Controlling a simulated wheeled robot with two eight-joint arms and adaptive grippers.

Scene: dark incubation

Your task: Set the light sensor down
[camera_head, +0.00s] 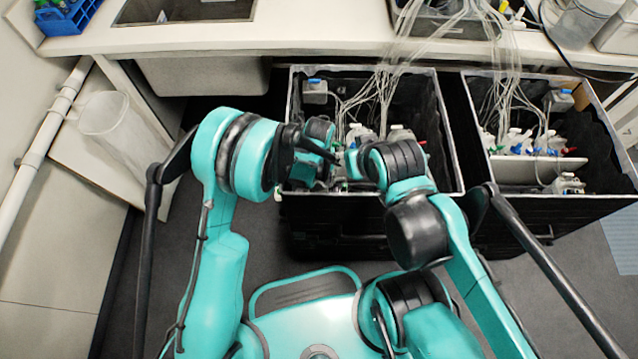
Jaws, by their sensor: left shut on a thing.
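My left gripper (325,172) is over the left black bin (448,150), low at its front left side. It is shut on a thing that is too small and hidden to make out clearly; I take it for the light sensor. My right gripper (354,164) is close beside it over the same bin. Its fingers are too small and covered by the arm to tell open from shut. No light sensor shows clearly elsewhere.
The right black bin (590,182) has a white divider (535,172). A white counter (330,38) runs behind. A clear waste bin (105,115) stands left.

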